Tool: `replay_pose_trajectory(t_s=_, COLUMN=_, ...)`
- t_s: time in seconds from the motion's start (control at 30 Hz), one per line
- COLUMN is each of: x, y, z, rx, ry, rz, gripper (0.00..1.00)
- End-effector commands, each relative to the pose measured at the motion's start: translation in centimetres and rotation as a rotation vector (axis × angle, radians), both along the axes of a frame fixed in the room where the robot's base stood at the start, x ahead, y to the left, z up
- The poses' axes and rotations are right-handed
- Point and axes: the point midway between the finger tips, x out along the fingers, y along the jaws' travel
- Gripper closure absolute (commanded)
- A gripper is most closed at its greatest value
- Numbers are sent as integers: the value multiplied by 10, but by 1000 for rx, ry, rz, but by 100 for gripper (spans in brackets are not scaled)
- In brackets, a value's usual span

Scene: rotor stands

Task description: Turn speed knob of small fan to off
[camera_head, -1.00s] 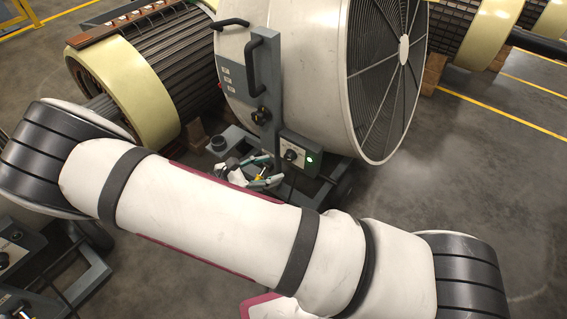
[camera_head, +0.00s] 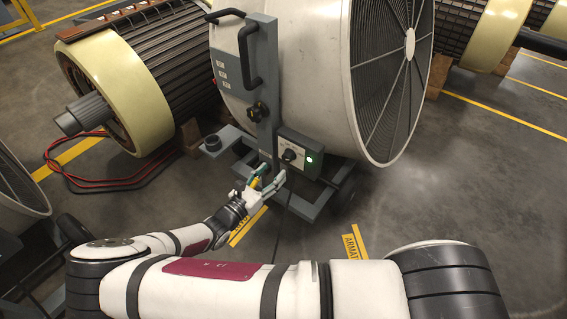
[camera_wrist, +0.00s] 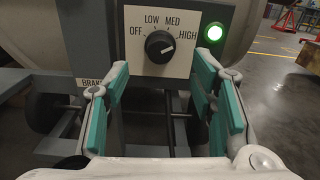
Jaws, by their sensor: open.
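The speed knob (camera_wrist: 160,46) is black and round, on a white plate marked OFF, LOW, MED and HIGH. Its pale pointer mark appears turned towards the HIGH side. A green lamp (camera_wrist: 214,32) glows to its right. In the head view the knob (camera_head: 289,155) sits on a grey box low on the large white drum fan (camera_head: 310,60). My gripper (camera_head: 264,186) is below and left of the knob there. In the wrist view my gripper (camera_wrist: 161,80) is open and empty, its teal-padded fingers below and either side of the knob, apart from it.
A black handle (camera_head: 252,55) and another black knob (camera_head: 257,111) are on the fan's upright grey panel. A wound rotor (camera_head: 150,75) stands at the left, with red cables (camera_head: 90,185) below. Part of another fan (camera_head: 18,190) shows at the left edge. The floor at right is clear.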

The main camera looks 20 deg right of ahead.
Motion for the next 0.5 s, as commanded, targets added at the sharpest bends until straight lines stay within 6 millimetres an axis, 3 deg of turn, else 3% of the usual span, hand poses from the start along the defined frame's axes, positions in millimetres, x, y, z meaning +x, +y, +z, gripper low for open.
replay_pose_trajectory(t_s=0.2, x=24, y=-34, z=-1, rx=-2, ry=0, rz=-1, gripper=49)
replay_pose_trajectory(t_s=0.5, x=40, y=-56, z=0, rx=-1, ry=1, rz=0, gripper=49)
